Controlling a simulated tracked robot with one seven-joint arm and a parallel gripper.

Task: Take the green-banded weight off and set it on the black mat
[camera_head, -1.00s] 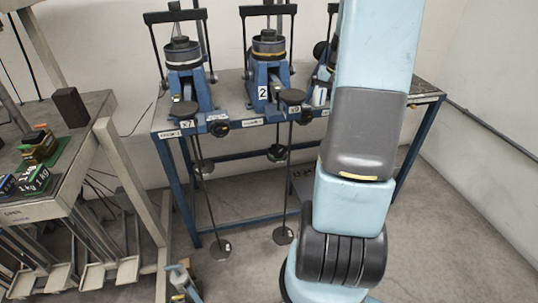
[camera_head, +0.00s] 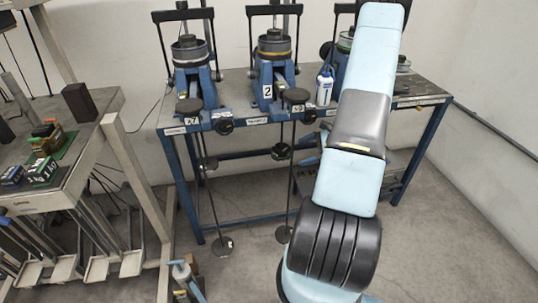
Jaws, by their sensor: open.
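A dark round piece (camera_head: 280,152) with a pale, perhaps greenish edge is low under the second frame, too small to make out. No weight is clearly the green-banded one. I cannot identify the black mat; a dark flat patch (camera_head: 416,87) lies at the bench's right end.
The blue-legged bench (camera_head: 232,116) holds the lever frames, with rods and discs hanging in front. A white-and-blue bottle (camera_head: 325,86) stands by my arm. At left, a grey table (camera_head: 84,150) carries dark blocks and small weights. Floor at right is clear.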

